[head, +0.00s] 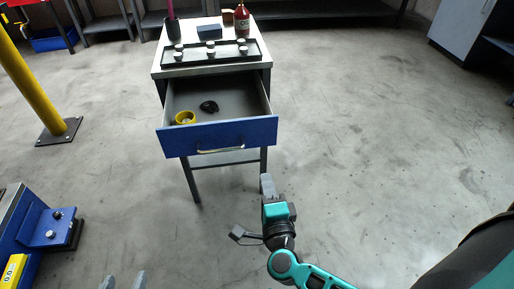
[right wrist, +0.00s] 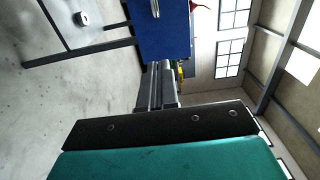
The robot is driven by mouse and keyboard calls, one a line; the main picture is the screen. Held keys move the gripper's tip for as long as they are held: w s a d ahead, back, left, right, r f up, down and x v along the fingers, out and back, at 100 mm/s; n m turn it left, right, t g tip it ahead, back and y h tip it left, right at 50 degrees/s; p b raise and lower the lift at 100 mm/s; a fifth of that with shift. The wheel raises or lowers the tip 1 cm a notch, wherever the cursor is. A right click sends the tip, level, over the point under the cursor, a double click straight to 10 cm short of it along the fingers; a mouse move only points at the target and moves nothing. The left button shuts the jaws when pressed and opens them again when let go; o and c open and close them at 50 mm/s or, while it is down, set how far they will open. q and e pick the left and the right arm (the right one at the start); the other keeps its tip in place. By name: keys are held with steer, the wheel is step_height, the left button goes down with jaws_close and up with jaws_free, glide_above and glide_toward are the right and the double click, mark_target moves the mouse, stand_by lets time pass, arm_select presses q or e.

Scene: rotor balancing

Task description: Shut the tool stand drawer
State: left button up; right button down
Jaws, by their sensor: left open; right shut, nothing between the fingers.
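The tool stand (head: 160,64) stands at the top centre-left of the head view. Its drawer (head: 225,134) is pulled out toward me, with a blue front and a pale bar handle (head: 220,150). The blue front also shows in the right wrist view (right wrist: 165,38). Inside lie a yellow ring-shaped item (head: 185,118) and a small black item (head: 209,106). My right gripper (head: 266,181) is shut and empty, in front of the drawer near its right end; contact is not visible. My left gripper (head: 124,280) is open and empty at the bottom edge, only its fingertips showing.
A yellow post (head: 35,85) stands left. Floor around the stand is clear.

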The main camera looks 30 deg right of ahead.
mark_target(255, 136)
steer(key=b+x, duration=0.1)
steer(key=x, duration=1.2)
steer(key=shift+f+b, duration=0.1)
steer(key=shift+b, duration=0.3)
arm_select(q)
step_height(255, 136, down, 2)
steer(key=shift+s+d+f, duration=0.1)
steer(key=shift+d, duration=0.05)
arm_select(e)
steer(key=shift+w+d, duration=0.15)
steer(key=shift+w, duration=0.2)
